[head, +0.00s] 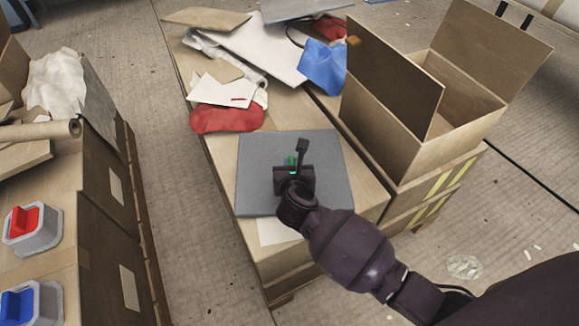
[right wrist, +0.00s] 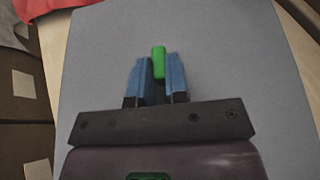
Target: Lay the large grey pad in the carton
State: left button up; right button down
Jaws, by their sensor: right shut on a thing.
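The large grey pad (head: 258,165) is a flat, nearly square slab at the front end of the middle box-topped surface. I cannot tell whether it rests fully there or is slightly raised. My right gripper (head: 292,162) is over the middle of the pad, shut on a small green grip piece (right wrist: 158,62) that stands against the pad. The pad fills most of the right wrist view (right wrist: 240,60). The carton (head: 455,132) stands open to the right of the pad, its flaps up, its inside partly visible and empty where seen. My left gripper is out of view.
Behind the pad lie a red cloth (head: 226,118), a blue cloth (head: 324,65) and white and brown sheets (head: 262,50). A dark raised flap (head: 395,80) of the carton faces the pad.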

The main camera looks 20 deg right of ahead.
jog(key=shift+f, duration=0.2)
jog(key=shift+f, duration=0.1)
jog(key=shift+f, duration=0.15)
jog(key=c, duration=1.1)
grip_release()
